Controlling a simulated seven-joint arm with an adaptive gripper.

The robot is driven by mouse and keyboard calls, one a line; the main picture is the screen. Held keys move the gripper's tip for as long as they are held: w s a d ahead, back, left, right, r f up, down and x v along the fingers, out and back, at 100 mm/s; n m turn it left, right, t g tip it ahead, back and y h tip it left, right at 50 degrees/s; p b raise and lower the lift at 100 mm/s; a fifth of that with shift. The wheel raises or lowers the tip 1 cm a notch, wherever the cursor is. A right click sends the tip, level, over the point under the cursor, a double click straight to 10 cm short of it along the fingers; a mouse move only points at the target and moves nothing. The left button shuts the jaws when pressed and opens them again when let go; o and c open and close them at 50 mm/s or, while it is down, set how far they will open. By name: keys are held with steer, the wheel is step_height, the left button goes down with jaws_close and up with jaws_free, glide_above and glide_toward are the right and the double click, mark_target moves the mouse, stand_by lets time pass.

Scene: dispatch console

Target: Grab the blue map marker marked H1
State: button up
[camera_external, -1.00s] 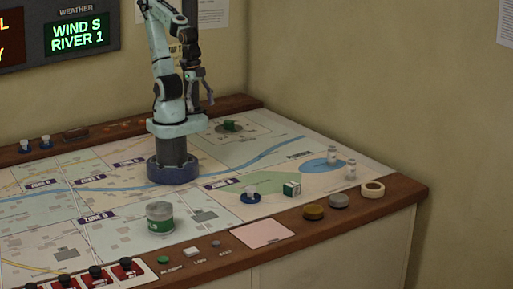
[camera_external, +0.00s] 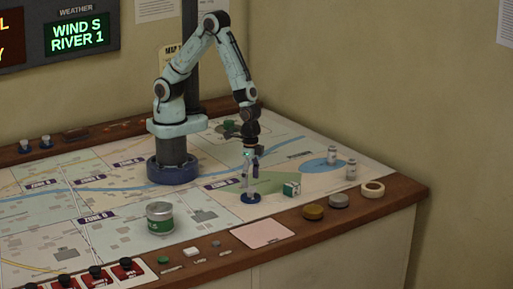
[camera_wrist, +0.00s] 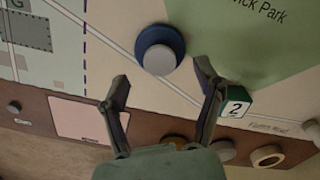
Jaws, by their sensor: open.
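A blue round marker with a pale grey-white knob (camera_external: 250,198) stands on the map, on the green park patch's edge. It also shows in the wrist view (camera_wrist: 160,52), its blue base around the pale top. No H1 lettering is readable on it. My gripper (camera_external: 250,172) points down just above this marker, fingers apart and empty. In the wrist view the open fingertips (camera_wrist: 162,74) lie to either side and slightly below the marker in the picture. I cannot tell whether either finger touches it.
A green-and-white cube marked 2 (camera_wrist: 236,103) stands close to the right finger; it also shows outside (camera_external: 291,189). A green-banded tin (camera_external: 160,218), two small pale bottles, pucks and a tape roll (camera_external: 372,189) stand around.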

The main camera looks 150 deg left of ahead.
mark_target(251, 188)
steer(key=shift+f, duration=1.9)
jaws_close()
